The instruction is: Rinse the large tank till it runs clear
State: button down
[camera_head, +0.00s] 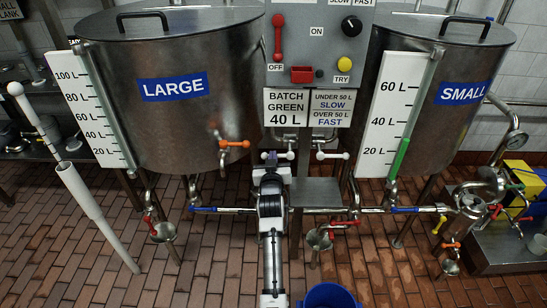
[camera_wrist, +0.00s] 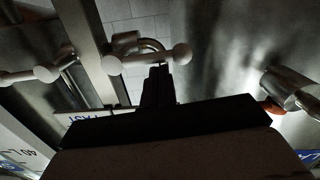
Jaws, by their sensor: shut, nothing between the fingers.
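The large steel tank (camera_head: 190,100) stands on the left, labelled LARGE. No coloured column shows in its level gauge (camera_head: 108,110). An orange-handled tap (camera_head: 234,144) is on its front. Below the control panel (camera_head: 315,70) are two white-knobbed levers, a left one (camera_head: 276,155) and a right one (camera_head: 333,155). My gripper (camera_head: 270,157) is shut and empty, close to the left lever. In the wrist view, the dark fingers (camera_wrist: 157,85) are just below a white-knobbed lever (camera_wrist: 147,60); I cannot tell whether they touch.
The small tank (camera_head: 440,90) is on the right; its gauge shows a green column (camera_head: 399,158) between 20 and 40 L. The panel has a red lever (camera_head: 278,38), knob (camera_head: 352,26) and yellow button (camera_head: 344,64). A blue bucket (camera_head: 328,296) stands in front. A white pole (camera_head: 95,215) leans left.

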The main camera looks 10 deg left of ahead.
jog(key=shift+f, duration=0.2)
notch_tip(320, 180, down, 4)
jog(key=n+b, duration=0.2)
jog(key=n, duration=0.4)
jog(key=shift+d+h, duration=0.15)
jog(key=shift+h, duration=0.15)
jog(key=shift+d, duration=0.1)
dwell(4.3)
